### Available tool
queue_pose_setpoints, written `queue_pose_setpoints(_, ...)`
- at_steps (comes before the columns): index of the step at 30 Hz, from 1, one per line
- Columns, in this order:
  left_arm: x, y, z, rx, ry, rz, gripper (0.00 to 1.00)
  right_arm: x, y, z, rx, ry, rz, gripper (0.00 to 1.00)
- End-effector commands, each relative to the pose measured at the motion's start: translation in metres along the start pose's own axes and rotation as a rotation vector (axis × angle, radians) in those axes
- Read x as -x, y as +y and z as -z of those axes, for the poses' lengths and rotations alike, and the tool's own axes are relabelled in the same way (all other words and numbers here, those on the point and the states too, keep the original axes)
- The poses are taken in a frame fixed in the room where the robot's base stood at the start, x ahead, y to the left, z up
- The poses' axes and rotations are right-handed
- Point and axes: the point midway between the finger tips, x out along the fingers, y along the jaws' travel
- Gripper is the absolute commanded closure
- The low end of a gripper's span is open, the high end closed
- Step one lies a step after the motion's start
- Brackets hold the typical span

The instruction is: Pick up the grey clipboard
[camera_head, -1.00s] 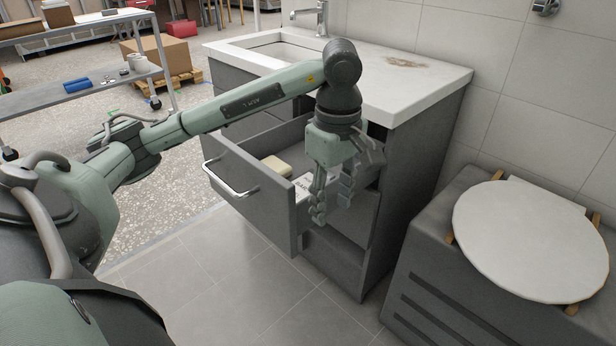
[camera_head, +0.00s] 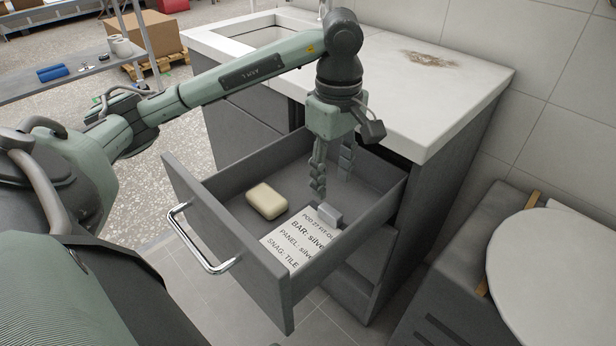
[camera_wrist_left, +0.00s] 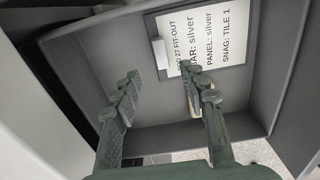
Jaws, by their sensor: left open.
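The grey clipboard (camera_head: 298,238) lies flat in the open drawer, with a white printed sheet on it and a light grey clip (camera_head: 329,215) at its end nearest my gripper. In the left wrist view the clipboard (camera_wrist_left: 205,36) is at the top, its clip just beyond the fingertips. My left gripper (camera_head: 333,185) points down over the drawer, beside the clip end. It is open and empty, its fingers spread in the wrist view (camera_wrist_left: 160,82). I cannot tell its exact height above the clip. My right gripper is not in view.
The drawer (camera_head: 222,222) has grey walls around the clipboard and a metal handle at its front. A cream block (camera_head: 266,201) lies beside the clipboard. The white countertop (camera_head: 440,85) overhangs behind my gripper. A toilet with a white lid (camera_head: 555,270) stands at the right.

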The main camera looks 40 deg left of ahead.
Motion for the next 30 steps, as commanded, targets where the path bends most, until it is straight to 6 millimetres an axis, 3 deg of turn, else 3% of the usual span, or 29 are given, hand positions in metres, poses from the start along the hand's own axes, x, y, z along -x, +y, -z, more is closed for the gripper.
queue_pose_setpoints(11,-0.045,-0.002,-0.002,-0.001,-0.001,0.007,0.57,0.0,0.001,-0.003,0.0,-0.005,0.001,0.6)
queue_pose_setpoints(15,-0.066,-0.002,-0.002,0.001,0.0,0.005,0.57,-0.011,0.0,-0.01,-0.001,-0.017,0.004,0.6)
queue_pose_setpoints(25,-0.076,-0.001,-0.002,0.0,0.001,0.001,0.57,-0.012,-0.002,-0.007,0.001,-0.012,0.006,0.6)
queue_pose_setpoints(30,-0.076,-0.001,-0.002,0.0,0.001,0.001,0.76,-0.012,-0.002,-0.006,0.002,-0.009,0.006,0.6)
